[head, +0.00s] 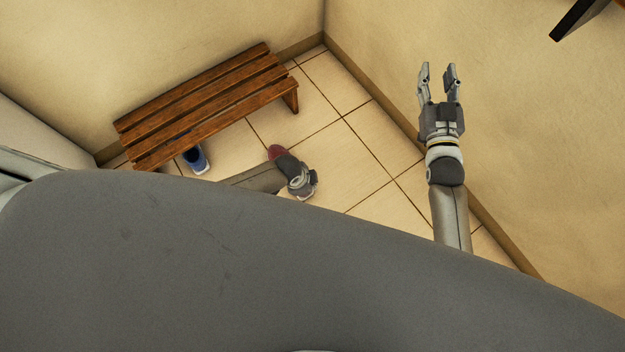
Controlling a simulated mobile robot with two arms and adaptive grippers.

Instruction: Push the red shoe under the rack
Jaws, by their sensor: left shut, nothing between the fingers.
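The red shoe (277,152) is on the tiled floor in front of the rack, a slatted wooden bench (205,98). Only its rounded red end shows clearly; my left arm and hand cover much of the rest. My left gripper (291,168) is low at the shoe, on the side away from the rack, shut with nothing held. Its fingertips are hard to make out, and I cannot tell whether they touch the shoe. My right gripper (437,76) is raised to the right, open and empty.
A blue shoe (197,160) sits partly under the front edge of the rack. Walls meet in a corner behind the rack. Tiled floor (335,150) is clear to the right of the red shoe. A dark shelf edge (578,18) juts in at top right.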

